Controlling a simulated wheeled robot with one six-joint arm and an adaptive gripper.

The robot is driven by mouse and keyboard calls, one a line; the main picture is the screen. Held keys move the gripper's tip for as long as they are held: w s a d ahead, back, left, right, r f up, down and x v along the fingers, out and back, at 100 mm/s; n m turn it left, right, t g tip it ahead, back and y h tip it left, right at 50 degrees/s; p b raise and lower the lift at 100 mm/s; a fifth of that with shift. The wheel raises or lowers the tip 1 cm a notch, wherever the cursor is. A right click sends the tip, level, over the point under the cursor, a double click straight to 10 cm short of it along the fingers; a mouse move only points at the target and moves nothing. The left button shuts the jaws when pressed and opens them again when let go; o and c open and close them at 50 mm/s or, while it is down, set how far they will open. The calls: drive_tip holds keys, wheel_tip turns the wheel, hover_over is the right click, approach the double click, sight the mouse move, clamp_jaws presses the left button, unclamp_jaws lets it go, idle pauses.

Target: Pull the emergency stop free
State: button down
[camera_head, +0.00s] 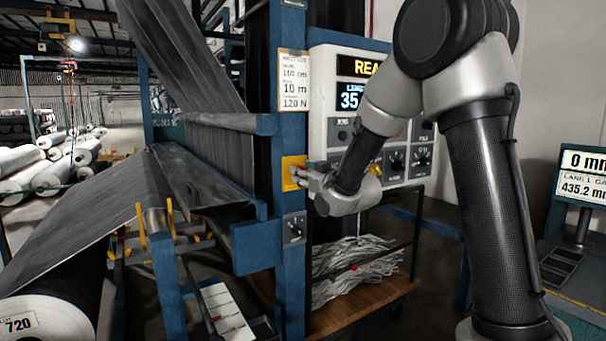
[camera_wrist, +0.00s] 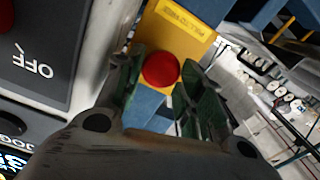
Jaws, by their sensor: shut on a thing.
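The emergency stop is a red round button (camera_wrist: 161,70) on a yellow plate (camera_wrist: 178,32) in the wrist view. In the head view the yellow plate (camera_head: 291,173) is on the blue post, and my gripper hides most of the button. My gripper (camera_wrist: 163,82) has one finger on each side of the red button and is shut on it. In the head view my gripper (camera_head: 302,175) reaches the plate from the right. The wrist view does not show clearly how deep the fingertips sit around the button.
A control panel (camera_head: 341,128) with displays and knobs stands close to the right of the post, behind my arm. A grey box with a knob (camera_head: 294,229) is below the plate. Dark fabric (camera_head: 200,150) runs to the left. A wooden cart (camera_head: 365,307) with scraps stands below.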

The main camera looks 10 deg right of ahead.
drive_tip(key=c, duration=1.2)
unclamp_jaws()
drive_tip(key=shift+s, duration=0.1)
drive_tip(key=shift+s+d, duration=0.1)
drive_tip(key=v, duration=0.7)
drive_tip(key=shift+s, duration=0.15)
